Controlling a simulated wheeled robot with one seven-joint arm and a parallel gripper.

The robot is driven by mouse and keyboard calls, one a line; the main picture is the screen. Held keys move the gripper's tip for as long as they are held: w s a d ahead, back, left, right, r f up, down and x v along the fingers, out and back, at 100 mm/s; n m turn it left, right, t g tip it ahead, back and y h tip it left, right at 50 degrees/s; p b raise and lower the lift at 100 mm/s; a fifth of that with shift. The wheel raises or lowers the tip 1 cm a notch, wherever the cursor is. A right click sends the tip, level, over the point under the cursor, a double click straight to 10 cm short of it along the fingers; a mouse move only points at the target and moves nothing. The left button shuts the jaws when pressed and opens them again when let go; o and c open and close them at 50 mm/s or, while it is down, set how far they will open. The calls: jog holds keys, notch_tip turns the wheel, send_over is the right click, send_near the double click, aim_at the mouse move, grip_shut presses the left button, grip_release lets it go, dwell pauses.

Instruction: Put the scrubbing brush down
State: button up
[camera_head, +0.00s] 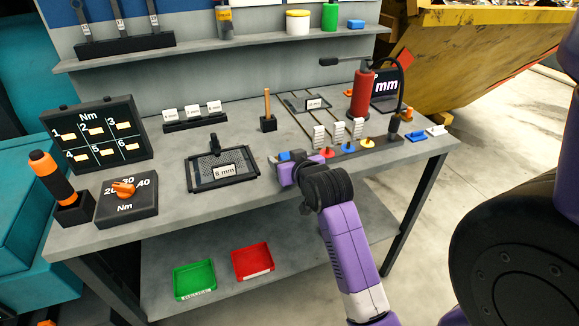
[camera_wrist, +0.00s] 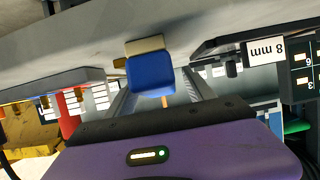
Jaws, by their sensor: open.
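The scrubbing brush is a small blue block with a tan bristle side. In the wrist view the brush (camera_wrist: 151,74) sits between and just beyond my two fingers, its tan side against the grey table surface. My gripper (camera_wrist: 158,92) is open, with a finger on each side of the brush; I cannot tell whether either finger touches it. In the head view my gripper (camera_head: 289,168) is low at the front edge of the workbench, and a bit of blue, likely the brush (camera_head: 284,155), shows beside it, mostly hidden.
The grey workbench (camera_head: 235,205) has a black tray marked 8 mm (camera_head: 205,184) left of my gripper. A row of coloured knobs (camera_head: 348,148) and a red cylinder (camera_head: 361,95) are to the right. Green (camera_head: 194,280) and red (camera_head: 252,261) trays lie on the lower shelf.

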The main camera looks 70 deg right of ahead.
jog(key=shift+w+d+f, duration=0.25)
jog(key=shift+w+d, duration=0.1)
jog(key=shift+d, duration=0.05)
jog(key=c, duration=1.3)
grip_shut()
jog(key=shift+r, duration=0.15)
